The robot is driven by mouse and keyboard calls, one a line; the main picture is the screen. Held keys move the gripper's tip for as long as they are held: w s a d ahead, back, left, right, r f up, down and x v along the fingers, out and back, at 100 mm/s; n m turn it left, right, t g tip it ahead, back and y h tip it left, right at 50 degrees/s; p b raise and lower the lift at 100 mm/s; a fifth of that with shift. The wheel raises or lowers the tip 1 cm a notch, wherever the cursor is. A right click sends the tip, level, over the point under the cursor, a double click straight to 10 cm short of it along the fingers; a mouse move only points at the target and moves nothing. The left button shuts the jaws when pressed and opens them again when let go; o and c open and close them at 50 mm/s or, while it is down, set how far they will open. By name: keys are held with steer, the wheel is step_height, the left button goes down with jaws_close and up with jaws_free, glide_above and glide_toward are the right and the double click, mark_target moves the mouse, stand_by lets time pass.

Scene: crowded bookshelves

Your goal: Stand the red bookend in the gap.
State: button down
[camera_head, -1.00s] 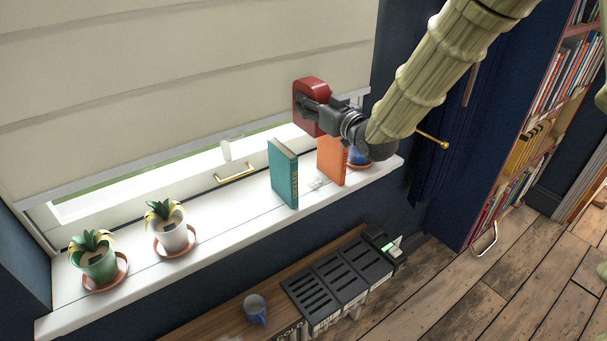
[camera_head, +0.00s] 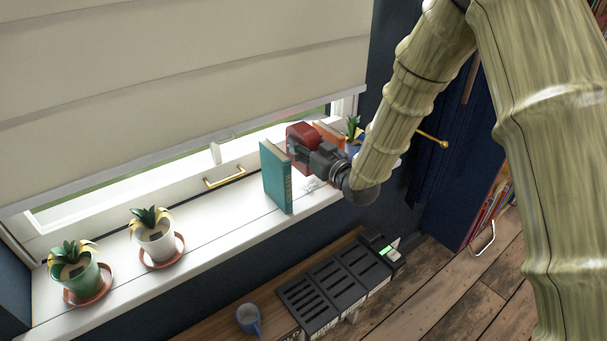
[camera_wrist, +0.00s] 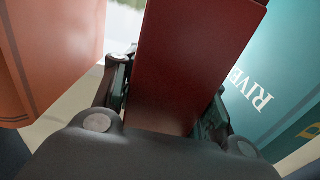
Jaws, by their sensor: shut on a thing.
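The red bookend (camera_head: 301,134) is held in my gripper (camera_head: 307,153), which is shut on it. It is between the teal book (camera_head: 277,178) on the left and the orange book (camera_head: 330,133) on the right, on the window sill. In the wrist view the red bookend (camera_wrist: 190,70) fills the middle between the fingers of my gripper (camera_wrist: 165,110). There the orange book (camera_wrist: 55,55) is at left and the teal book (camera_wrist: 280,90) at right, close to a finger. The bookend's lower edge is hidden, so I cannot tell whether it touches the sill.
Two potted plants (camera_head: 155,235) (camera_head: 78,272) stand on the sill (camera_head: 215,232) at left, and a blue pot (camera_head: 355,147) is beyond the orange book. The window handle (camera_head: 224,177) is behind. A mug (camera_head: 248,319) and a black rack (camera_head: 335,288) are below.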

mark_target(303, 168)
steer(key=shift+f+p, duration=1.1)
steer(key=shift+f, duration=2.95)
steer(key=shift+f, duration=0.2)
steer(key=c, duration=0.8)
jaws_free()
steer(key=shift+r, duration=0.2)
steer(key=b+v, duration=0.4)
steer(key=v, duration=0.8)
steer(key=shift+f, duration=0.1)
